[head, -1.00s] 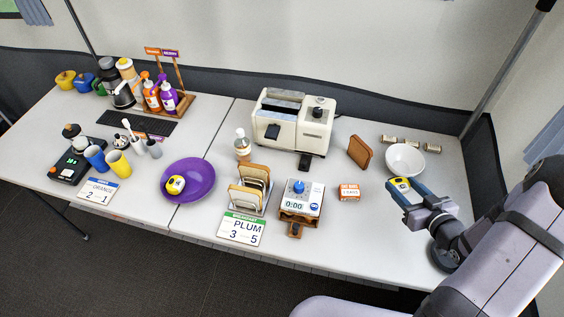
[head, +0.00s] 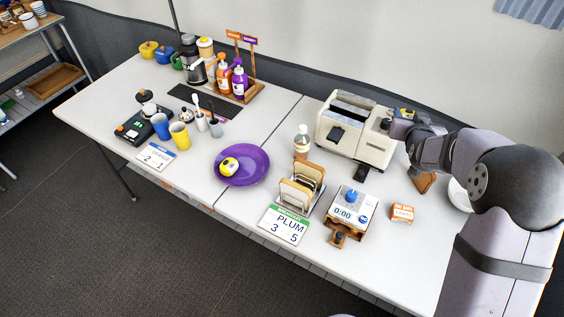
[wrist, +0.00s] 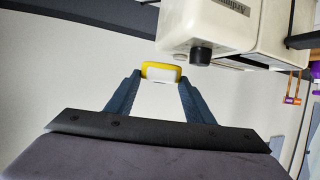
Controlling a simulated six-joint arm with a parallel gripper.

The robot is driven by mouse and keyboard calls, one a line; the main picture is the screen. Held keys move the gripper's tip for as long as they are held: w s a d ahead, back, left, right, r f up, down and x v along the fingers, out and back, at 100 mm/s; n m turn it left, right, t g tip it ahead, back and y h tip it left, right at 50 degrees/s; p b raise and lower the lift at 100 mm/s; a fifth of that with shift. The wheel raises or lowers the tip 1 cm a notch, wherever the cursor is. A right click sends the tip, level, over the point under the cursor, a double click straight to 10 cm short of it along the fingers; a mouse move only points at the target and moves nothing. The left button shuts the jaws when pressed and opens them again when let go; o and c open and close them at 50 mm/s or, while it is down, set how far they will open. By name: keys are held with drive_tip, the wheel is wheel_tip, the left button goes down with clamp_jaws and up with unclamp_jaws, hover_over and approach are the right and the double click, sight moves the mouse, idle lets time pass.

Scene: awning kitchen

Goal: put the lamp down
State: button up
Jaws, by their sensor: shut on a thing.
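My gripper (head: 396,121) is beside the right end of the toaster in the head view, partly hidden by its own wrist. In the wrist view its two dark blue fingers (wrist: 160,82) are shut on a small yellow thing with a pale face (wrist: 161,67), taken to be the lamp. It sits at the fingertips, in front of a plain pale background. A similar yellow-and-white thing (head: 229,166) lies on the purple plate (head: 258,178).
The cream toaster (head: 352,143) stands close to my gripper and also fills the upper right of the wrist view (wrist: 225,28). A white bowl (head: 459,196) is half hidden by my arm. A scale (head: 351,206), an orange box (head: 402,213) and a toast rack (head: 301,190) stand in front.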

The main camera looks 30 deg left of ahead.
drive_tip(key=a, duration=0.3)
drive_tip(key=s+a, duration=0.1)
drive_tip(key=a, duration=0.3)
drive_tip(key=s+a+b, duration=0.1)
drive_tip(key=a, duration=0.2)
drive_tip(key=shift+a+r, duration=0.25)
drive_tip(key=shift+r, duration=0.1)
drive_tip(key=shift+n+y, duration=0.3)
drive_tip(key=shift+y, duration=0.1)
drive_tip(key=s+a, duration=0.1)
drive_tip(key=a, duration=0.2)
drive_tip(key=s+a, duration=0.1)
drive_tip(key=a, duration=0.2)
drive_tip(key=s+a+f+b, duration=0.1)
drive_tip(key=s+a, duration=0.1)
drive_tip(key=a, duration=0.1)
drive_tip(key=shift+a, duration=0.1)
drive_tip(key=s+a+f+b, duration=0.2)
drive_tip(key=s+a, duration=0.5)
drive_tip(key=a, duration=0.3)
drive_tip(key=n+y, duration=0.1)
hover_over(254, 168)
wheel_tip(254, 168, down, 4)
drive_tip(key=shift+f+b, duration=0.6)
drive_tip(key=shift+f, duration=4.35)
drive_tip(key=shift+f, duration=0.15)
drive_tip(key=o, duration=1.1)
